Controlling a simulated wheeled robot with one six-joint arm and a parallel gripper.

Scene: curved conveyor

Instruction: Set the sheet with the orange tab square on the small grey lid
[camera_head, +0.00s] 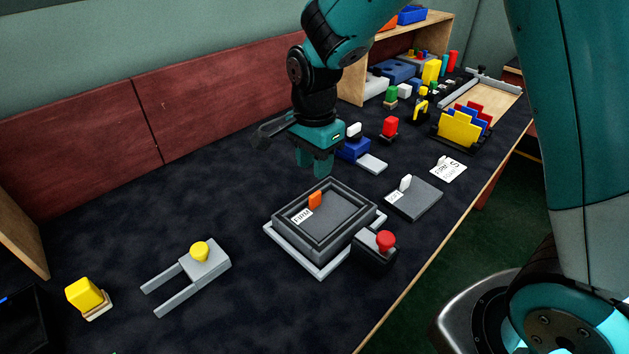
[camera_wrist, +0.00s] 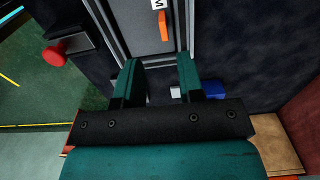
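The sheet with the orange tab (camera_head: 338,211) lies inside a dark grey raised frame (camera_head: 287,236). Its upright orange tab (camera_head: 315,200) stands beside a white printed label, and the tab also shows in the wrist view (camera_wrist: 163,26). A small flat grey block with a white upright tab (camera_head: 423,201) lies right of the frame; it may be the small grey lid, but I cannot be sure. My gripper (camera_head: 316,168) is open and empty above the far side of the frame, apart from the tab. Its two fingers are spread in the wrist view (camera_wrist: 157,70).
A red-knobbed block (camera_head: 376,247) stands at the frame's right front corner. A grey fork-shaped piece with a yellow knob (camera_head: 203,262) and a yellow block (camera_head: 84,294) lie left. A white card (camera_head: 448,169) and a blue piece (camera_head: 354,150) lie beyond. The dark tabletop between is clear.

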